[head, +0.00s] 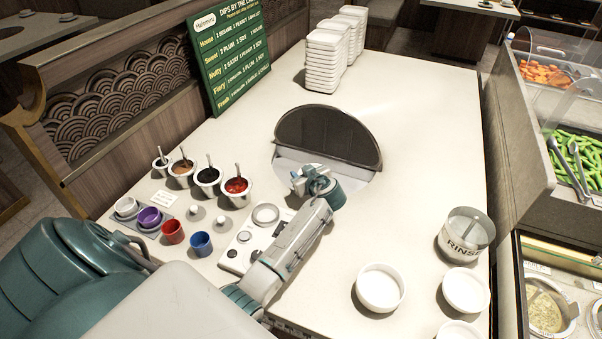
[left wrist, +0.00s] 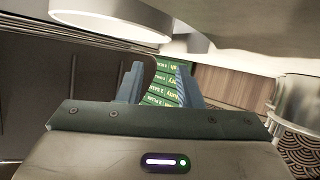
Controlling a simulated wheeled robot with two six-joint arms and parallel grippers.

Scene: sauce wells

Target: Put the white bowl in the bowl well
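A small white bowl (head: 126,206) sits in a grey holder (head: 116,219) at the left, beside a purple bowl (head: 149,216). A pale plate (head: 230,262) with round wells lies mid-table; its largest ring (head: 265,215) looks like the bowl well and appears empty. My left arm covers part of the plate. My left gripper (head: 311,181) is right of and beyond that ring, in front of the dark hood. In the left wrist view, its fingers (left wrist: 160,85) are apart with nothing visible between them. My right gripper is not in view.
Several sauce pots (head: 207,178) stand behind a red cup (head: 172,232) and a blue cup (head: 201,244). A dark curved hood (head: 328,135) stands mid-table. Larger white bowls (head: 380,288) and a rinse container (head: 465,235) are at right. The far right tabletop is clear.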

